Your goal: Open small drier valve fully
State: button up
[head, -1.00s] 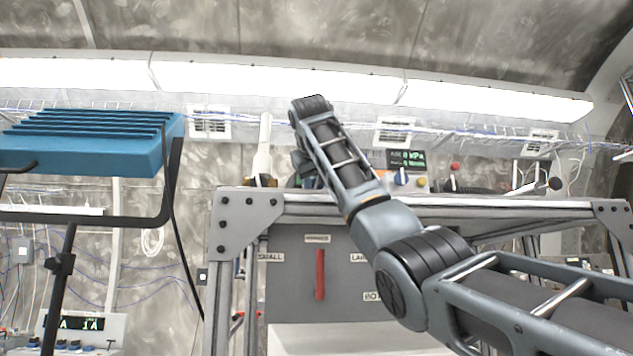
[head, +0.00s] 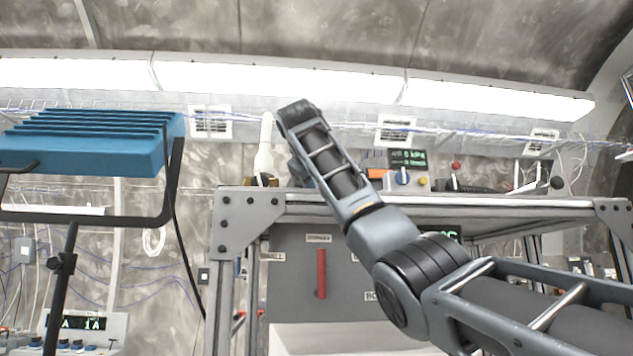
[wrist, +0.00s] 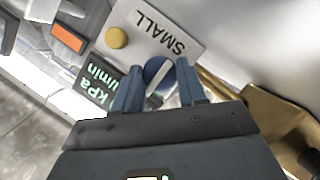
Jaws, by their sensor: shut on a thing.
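The small drier valve is a round blue knob with a white stripe (wrist: 155,72) beside a white plate marked SMALL (wrist: 160,32) in the wrist view. My gripper (wrist: 158,88) has one blue finger on each side of the knob and is shut on it. The fingers cover part of the knob's sides. The stripe runs at a slant across the knob. In the head view my forearm and wrist hide the small valve and the fingertips.
A yellow button (wrist: 116,38) and a kPa display (wrist: 97,84) sit close to the knob. A red handle (head: 321,273) is below the bench top. A blue ribbed unit (head: 85,145) stands at left.

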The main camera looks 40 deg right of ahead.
jog(key=o, duration=0.8)
jog(key=shift+b+v, duration=1.4)
jog(key=shift+v, duration=2.5)
